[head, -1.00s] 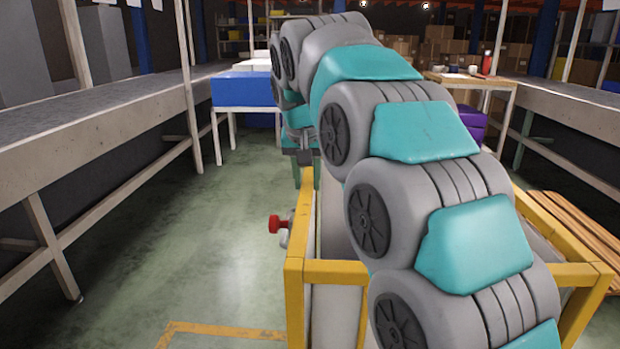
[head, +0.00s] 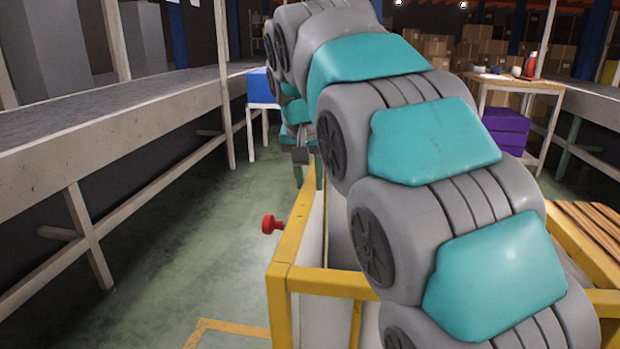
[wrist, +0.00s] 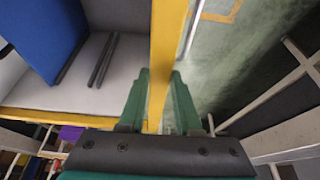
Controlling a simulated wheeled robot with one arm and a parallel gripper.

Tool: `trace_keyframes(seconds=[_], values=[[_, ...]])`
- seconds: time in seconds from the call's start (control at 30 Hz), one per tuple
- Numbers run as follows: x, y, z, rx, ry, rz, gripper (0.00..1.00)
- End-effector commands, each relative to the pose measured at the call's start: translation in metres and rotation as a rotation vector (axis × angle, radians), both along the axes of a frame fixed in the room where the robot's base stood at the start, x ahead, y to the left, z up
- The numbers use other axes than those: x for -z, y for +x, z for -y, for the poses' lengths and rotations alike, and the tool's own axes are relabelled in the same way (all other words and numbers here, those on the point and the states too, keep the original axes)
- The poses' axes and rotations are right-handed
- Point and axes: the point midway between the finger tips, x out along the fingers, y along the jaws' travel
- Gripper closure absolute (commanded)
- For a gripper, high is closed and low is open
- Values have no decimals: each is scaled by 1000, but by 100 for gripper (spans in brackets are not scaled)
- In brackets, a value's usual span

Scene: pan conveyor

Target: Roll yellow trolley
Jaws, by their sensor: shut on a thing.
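The yellow trolley (head: 287,240) is an open yellow frame with pale side panels, standing in front of me. My arm reaches over it, hiding much of its inside. My gripper (head: 310,168) is at the trolley's far left, partly hidden by my arm. In the wrist view my gripper's green fingers (wrist: 160,95) sit on either side of a yellow rail of the trolley (wrist: 165,50), shut on it. Inside the trolley are a blue block (wrist: 45,35) and two dark bars (wrist: 103,60).
A long grey conveyor (head: 110,120) runs along the left. A wooden table (head: 515,82) and purple boxes (head: 505,130) are at right. The green floor (head: 190,240) at left is clear.

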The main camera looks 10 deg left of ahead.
Motion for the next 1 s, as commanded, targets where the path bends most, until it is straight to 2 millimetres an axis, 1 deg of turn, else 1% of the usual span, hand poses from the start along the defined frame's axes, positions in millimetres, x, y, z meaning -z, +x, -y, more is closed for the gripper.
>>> trace_keyframes(seconds=[0.07,0.1,0.33,0.6,0.73,1.0], values=[[0,0,2,3,-2,-1,100],[0,0,2,3,-2,-1,64],[0,0,2,3,-1,-1,39],[0,0,1,2,-1,-1,38],[-5,-2,1,2,-2,-2,38],[-37,-14,0,2,1,2,38]])
